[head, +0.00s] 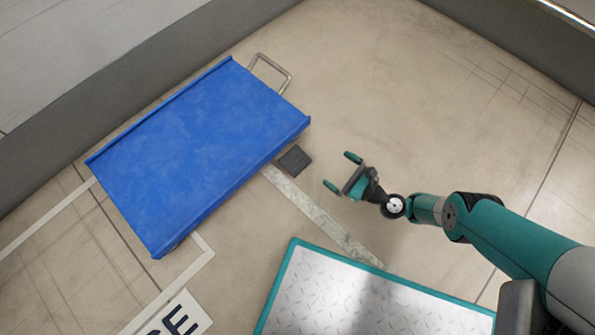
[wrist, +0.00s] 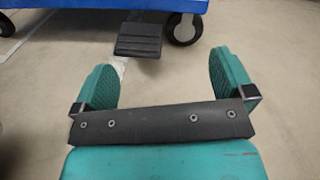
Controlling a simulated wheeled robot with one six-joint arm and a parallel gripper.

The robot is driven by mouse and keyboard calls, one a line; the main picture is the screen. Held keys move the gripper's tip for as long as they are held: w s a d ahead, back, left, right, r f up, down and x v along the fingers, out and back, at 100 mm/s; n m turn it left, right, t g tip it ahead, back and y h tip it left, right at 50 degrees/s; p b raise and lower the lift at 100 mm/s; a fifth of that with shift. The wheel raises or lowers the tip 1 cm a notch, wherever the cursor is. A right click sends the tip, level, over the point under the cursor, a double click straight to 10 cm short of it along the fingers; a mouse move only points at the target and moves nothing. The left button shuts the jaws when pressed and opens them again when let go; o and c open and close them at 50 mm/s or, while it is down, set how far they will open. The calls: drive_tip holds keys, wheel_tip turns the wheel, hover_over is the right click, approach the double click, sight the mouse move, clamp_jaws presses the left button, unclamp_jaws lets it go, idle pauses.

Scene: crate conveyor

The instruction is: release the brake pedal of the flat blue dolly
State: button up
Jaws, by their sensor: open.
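The flat blue dolly (head: 200,150) stands on the floor in the left half of the head view. A metal loop handle (head: 286,80) is at its upper right end. The dark brake pedal (head: 295,160) sticks out from its right long side. In the wrist view the ribbed black pedal (wrist: 139,40) is ahead, below the blue edge (wrist: 90,4), with a caster wheel (wrist: 184,29) to its right. My gripper (head: 338,171) is open and empty, a short way right of the pedal and apart from it. Its two green fingers (wrist: 165,82) also show in the wrist view.
A ribbed metal plate with a green rim (head: 291,262) lies at the bottom centre. Grey low walls (head: 140,72) run behind the dolly and at the upper right. White floor lines (head: 320,218) pass near the pedal. The floor at upper centre is clear.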

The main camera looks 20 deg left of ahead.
sight(297, 163)
drive_tip(key=s+f+m, duration=0.1)
drive_tip(key=s+f, duration=0.1)
drive_tip(key=s+d+f+m+t+b, duration=0.1)
drive_tip(key=s+f, duration=0.1)
drive_tip(key=s+d+f+m+b, duration=0.1)
drive_tip(key=s+f, duration=0.1)
drive_tip(key=shift+d+f, duration=0.1)
drive_tip(key=shift+d, duration=0.05)
drive_tip(key=shift+m+t, duration=0.3)
drive_tip(key=b+x, duration=1)
drive_tip(key=x, duration=0.7)
drive_tip(key=shift+s+b, duration=0.1)
drive_tip(key=shift+b, duration=0.25)
drive_tip(key=shift+c, duration=0.5)
